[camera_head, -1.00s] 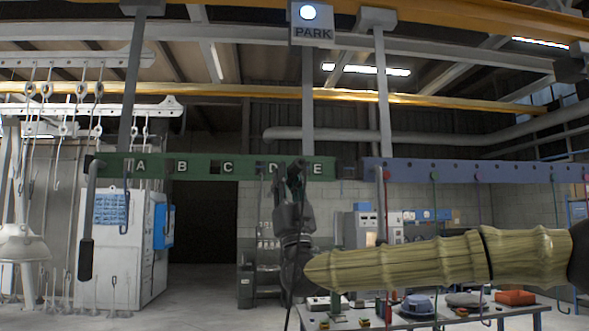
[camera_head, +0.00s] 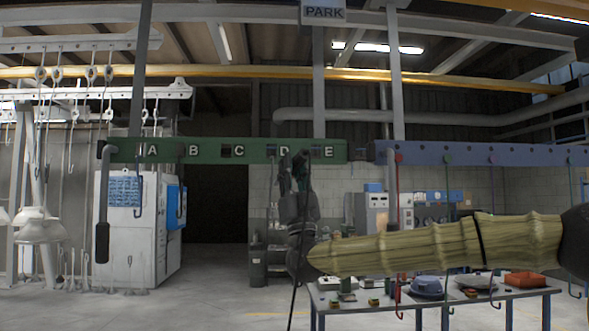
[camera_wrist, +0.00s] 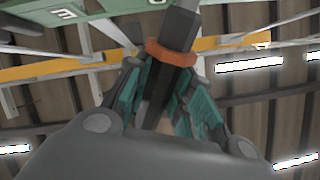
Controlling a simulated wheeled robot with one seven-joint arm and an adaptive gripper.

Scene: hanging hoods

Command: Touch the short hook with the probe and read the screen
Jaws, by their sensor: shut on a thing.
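My gripper (camera_head: 301,160) is in front of the green rail (camera_head: 205,151), between the letters D and E. In the wrist view my gripper (camera_wrist: 165,85) has teal finger pads closed on a dark probe (camera_wrist: 178,28) with an orange collar. A thin dark cable hangs below my gripper. A slim blue hook (camera_head: 139,190) hangs under the letter A. From the blue rail hang a red hook (camera_head: 397,215) and a green hook (camera_head: 448,205). I cannot tell which is the short hook. The probe tip and any reading screen cannot be made out.
A dark handle (camera_head: 102,215) hangs from the green rail's left end. A PARK sign (camera_head: 323,12) is above. A white cabinet (camera_head: 130,235) stands behind, left. A table (camera_head: 470,297) with small items is at lower right. The floor at lower left is open.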

